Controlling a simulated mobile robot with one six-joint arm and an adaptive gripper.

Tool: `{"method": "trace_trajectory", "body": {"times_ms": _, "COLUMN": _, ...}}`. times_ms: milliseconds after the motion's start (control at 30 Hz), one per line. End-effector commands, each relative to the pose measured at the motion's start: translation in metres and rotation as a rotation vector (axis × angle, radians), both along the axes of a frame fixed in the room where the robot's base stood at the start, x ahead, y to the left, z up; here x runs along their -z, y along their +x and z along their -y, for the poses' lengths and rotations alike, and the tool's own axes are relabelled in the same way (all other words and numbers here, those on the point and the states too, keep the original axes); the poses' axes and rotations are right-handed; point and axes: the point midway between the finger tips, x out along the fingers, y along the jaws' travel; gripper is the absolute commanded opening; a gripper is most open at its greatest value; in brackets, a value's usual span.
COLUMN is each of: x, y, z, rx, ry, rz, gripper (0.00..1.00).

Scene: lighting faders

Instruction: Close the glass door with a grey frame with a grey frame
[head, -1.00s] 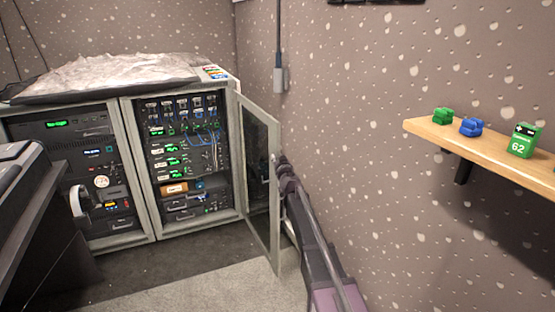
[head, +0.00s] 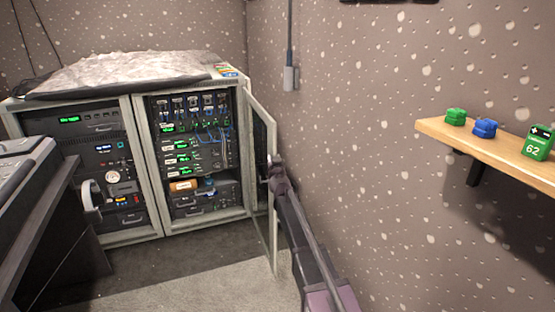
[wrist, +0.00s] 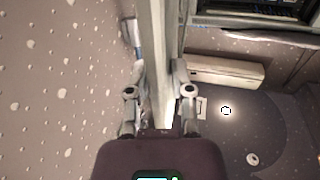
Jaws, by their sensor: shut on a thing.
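The glass door with a grey frame (head: 260,108) stands open at the right side of the right-hand rack cabinet in the head view. It is seen almost edge-on, so little of its glass shows. My gripper (head: 275,172) is at the door's free edge, about halfway up. In the wrist view, my gripper (wrist: 158,78) has one finger on each side of the pale door frame (wrist: 160,40), which runs between them. It is shut on the frame.
The open cabinet bay (head: 190,150) holds electronics with green displays and cables. A second rack (head: 106,165) stands left of it. A dark desk (head: 45,215) is at the left. A wooden shelf (head: 450,136) juts from the right wall. The floor (head: 190,270) before the cabinets is clear.

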Motion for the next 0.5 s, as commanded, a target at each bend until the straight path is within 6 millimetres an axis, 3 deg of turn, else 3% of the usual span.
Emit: {"method": "trace_trajectory", "body": {"times_ms": 500, "x": 0.000, "y": -0.005, "z": -0.020, "rx": 0.037, "ry": 0.000, "rz": 0.000, "gripper": 0.00}}
